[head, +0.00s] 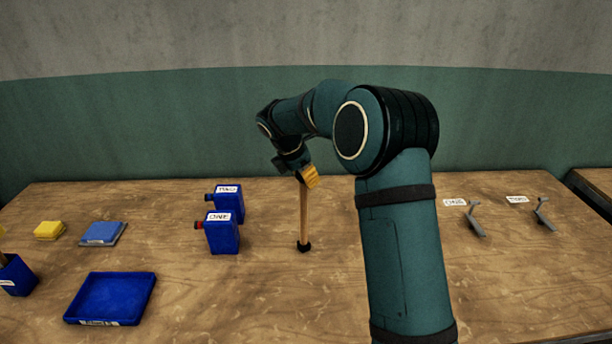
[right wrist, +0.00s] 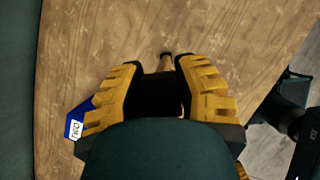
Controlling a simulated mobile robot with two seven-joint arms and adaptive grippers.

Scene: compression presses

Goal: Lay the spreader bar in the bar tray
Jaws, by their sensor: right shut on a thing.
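The spreader bar, apparently the thin wooden rod (head: 304,215) with a black lower end, hangs upright below my right gripper (head: 308,177). The gripper is shut on its upper part. I cannot tell whether its black end touches the table. In the right wrist view the bar (right wrist: 166,62) shows between the yellow fingers (right wrist: 178,85). A shallow blue tray (head: 110,300), apparently the bar tray, lies empty at the front left, well to the left of the bar. Its front label is unreadable. My left gripper is not in view.
Two blue box-shaped units (head: 222,232) (head: 229,200) with labels stand between tray and bar. A yellow block (head: 49,230), a blue-grey pad (head: 103,233) and a blue holder (head: 17,275) are at the left. Grey levers (head: 475,222) (head: 543,214) lie right of my arm.

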